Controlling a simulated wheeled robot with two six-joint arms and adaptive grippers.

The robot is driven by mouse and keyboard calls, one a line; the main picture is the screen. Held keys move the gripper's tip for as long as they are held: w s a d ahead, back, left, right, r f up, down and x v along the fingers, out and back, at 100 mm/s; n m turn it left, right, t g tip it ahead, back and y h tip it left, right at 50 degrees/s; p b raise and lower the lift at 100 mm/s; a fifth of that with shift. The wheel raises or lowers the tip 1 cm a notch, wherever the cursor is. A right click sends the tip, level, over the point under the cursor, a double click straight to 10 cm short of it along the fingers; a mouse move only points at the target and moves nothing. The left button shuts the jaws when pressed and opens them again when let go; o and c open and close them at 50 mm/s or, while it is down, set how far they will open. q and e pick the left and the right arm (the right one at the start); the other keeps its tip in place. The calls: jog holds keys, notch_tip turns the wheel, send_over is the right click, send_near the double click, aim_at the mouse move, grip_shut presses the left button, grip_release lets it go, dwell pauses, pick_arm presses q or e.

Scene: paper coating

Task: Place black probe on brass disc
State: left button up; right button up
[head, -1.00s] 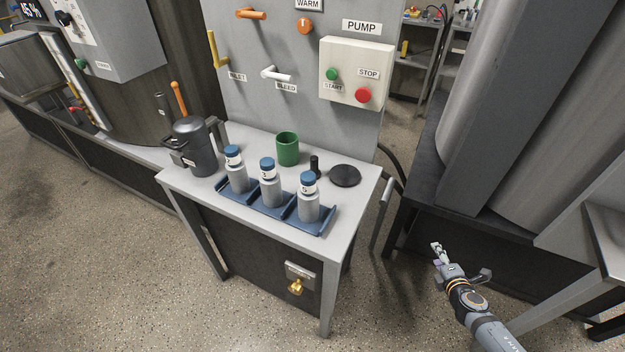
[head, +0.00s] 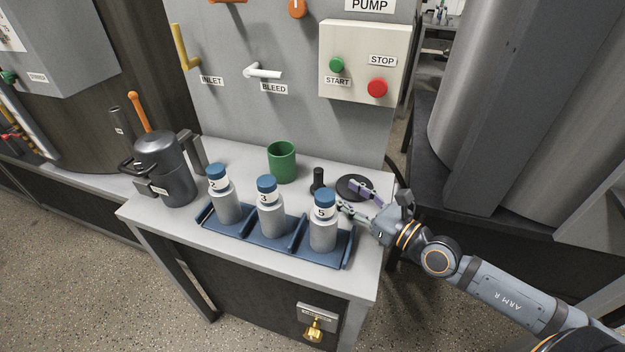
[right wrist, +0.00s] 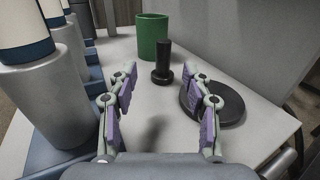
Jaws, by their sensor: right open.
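The black probe (head: 318,180) is a short dark cylinder on a wider round base, upright on the grey table behind the bottle rack. It also shows in the right wrist view (right wrist: 163,62). Beside it on the right lies a flat round disc (head: 347,181), which looks dark grey or black, not brass; it is at the right in the right wrist view (right wrist: 228,101). My right gripper (head: 348,197) is open and empty over the table's right side, partly covering the disc in the head view. In the right wrist view its fingers (right wrist: 159,78) point at the probe, which stands beyond the fingertips. My left gripper is not in view.
A blue rack (head: 248,236) with 3 blue-capped bottles stands along the table's front, close to my right gripper. A dark canister (head: 165,170) is at the left. The pump panel (head: 290,110) rises behind.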

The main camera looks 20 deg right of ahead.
aim_at(322, 176)
jog(key=b+x, duration=0.1)
jog(key=x, duration=0.3)
jog(key=shift+f, duration=0.1)
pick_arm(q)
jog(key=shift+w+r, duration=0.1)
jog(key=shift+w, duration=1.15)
pick_arm(e)
jog(key=shift+w+a, duration=0.35)
jog(key=shift+w, duration=0.3)
jog(key=shift+w+b, duration=0.2)
jog(key=shift+b, duration=0.1)
jog(key=x, duration=0.3)
jog(key=shift+w+f+b, duration=0.1)
jog(key=shift+w+b, duration=0.25)
jog(key=shift+w, duration=0.1)
jog(key=shift+w+a, duration=0.3)
jog(key=shift+w, duration=0.1)
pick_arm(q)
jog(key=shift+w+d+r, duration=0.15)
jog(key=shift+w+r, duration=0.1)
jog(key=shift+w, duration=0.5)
pick_arm(e)
grip_shut()
